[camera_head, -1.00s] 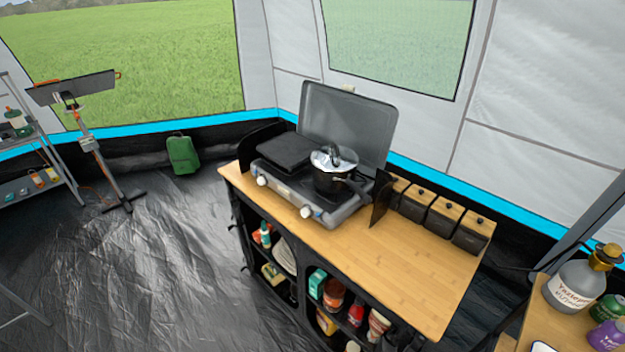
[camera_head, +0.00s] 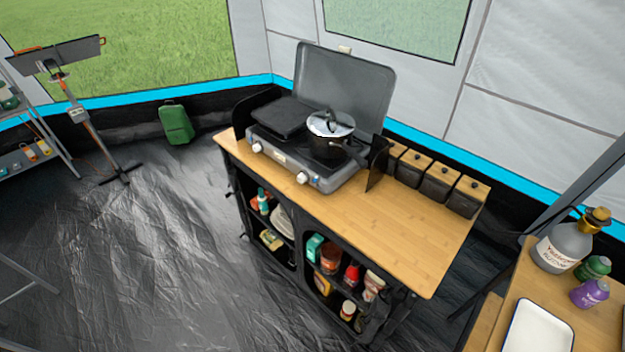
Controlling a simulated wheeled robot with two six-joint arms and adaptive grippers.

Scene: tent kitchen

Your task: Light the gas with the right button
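A grey two-burner camping stove (camera_head: 308,160) with its lid raised stands on the wooden top of a camp kitchen cabinet (camera_head: 400,240). Its front has two white knobs, a left knob (camera_head: 257,148) and a right knob (camera_head: 302,178). A dark pot (camera_head: 327,152) with a shiny lid sits on the right burner. A flat black plate (camera_head: 284,117) covers the left burner. No flame shows. Neither of my grippers is in view.
Several dark canisters with wooden lids (camera_head: 437,182) stand along the back right of the cabinet. A table at lower right holds a large bottle (camera_head: 562,246), smaller bottles (camera_head: 590,293) and a white tray (camera_head: 538,330). The dark floor (camera_head: 150,250) left of the cabinet is clear.

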